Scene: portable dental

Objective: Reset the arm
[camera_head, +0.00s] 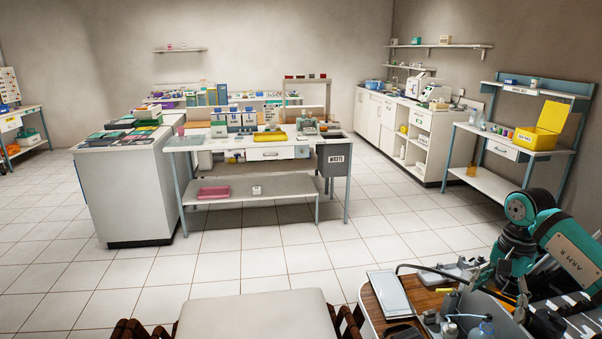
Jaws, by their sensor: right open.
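My right arm (572,248), teal and black and marked "ARM R", comes in at the lower right. It bends at a round teal joint and hangs down over a cluttered wooden-topped desk. My right gripper (502,280) points down among the items there and is open. It is small and partly lost against dark things, and I see nothing held between its fingers. My left arm and left gripper are not in the picture.
The wooden-topped desk (428,299) holds a tablet (389,296) and bottles close to the right arm. A pale padded seat (258,316) is at the bottom centre. A white workbench (240,153) stands mid-room. A shelf unit (497,134) stands at right. Tiled floor between is clear.

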